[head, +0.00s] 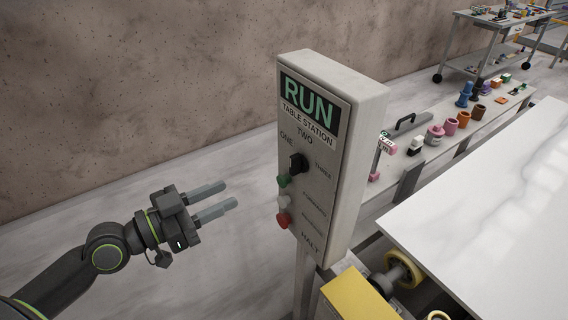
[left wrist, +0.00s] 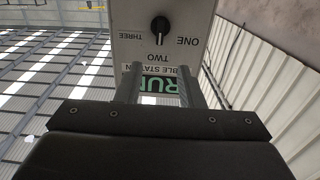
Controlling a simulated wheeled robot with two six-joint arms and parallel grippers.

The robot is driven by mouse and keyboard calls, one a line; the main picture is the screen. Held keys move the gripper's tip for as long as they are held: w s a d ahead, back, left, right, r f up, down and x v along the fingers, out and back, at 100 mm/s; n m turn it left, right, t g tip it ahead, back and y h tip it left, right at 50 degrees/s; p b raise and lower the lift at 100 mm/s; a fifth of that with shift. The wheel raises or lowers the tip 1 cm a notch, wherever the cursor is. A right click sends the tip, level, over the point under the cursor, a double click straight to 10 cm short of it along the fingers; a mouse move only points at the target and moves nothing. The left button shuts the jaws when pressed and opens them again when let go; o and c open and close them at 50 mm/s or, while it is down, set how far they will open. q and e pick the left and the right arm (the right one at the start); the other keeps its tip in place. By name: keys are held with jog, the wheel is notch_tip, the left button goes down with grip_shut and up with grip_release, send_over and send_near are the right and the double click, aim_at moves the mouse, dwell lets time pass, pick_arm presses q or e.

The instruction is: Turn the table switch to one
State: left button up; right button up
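The table switch (head: 297,163) is a black rotary knob on the front of a pale control box (head: 365,130) marked RUN, TABLE STATION. The labels ONE, TWO and THREE surround it. In the left wrist view, which is upside down, the knob (left wrist: 160,27) has its white mark toward TWO. My left gripper (head: 230,195) is left of the box, its two fingers pointing toward the panel, apart from it and from the knob. The fingers also show in the left wrist view (left wrist: 159,85), parted with nothing between them. My right gripper is not in view.
Below the knob are a green button (head: 283,181), a pale button (head: 284,201) and a red button (head: 282,220). A white stone slab (head: 490,210) lies right of the box. A bench with tools and a cart (head: 490,50) stand behind. The floor at left is clear.

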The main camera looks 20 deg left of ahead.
aim_at(290, 165)
pick_arm(q)
jog(key=p+x, duration=0.4)
jog(key=x, duration=0.9)
jog(key=shift+w+d+r, duration=0.1)
jog(key=shift+w+d, duration=0.15)
jog(key=shift+w, duration=0.05)
jog(key=shift+w+d+p, duration=0.3)
jog(key=shift+w+p, duration=0.05)
grip_shut()
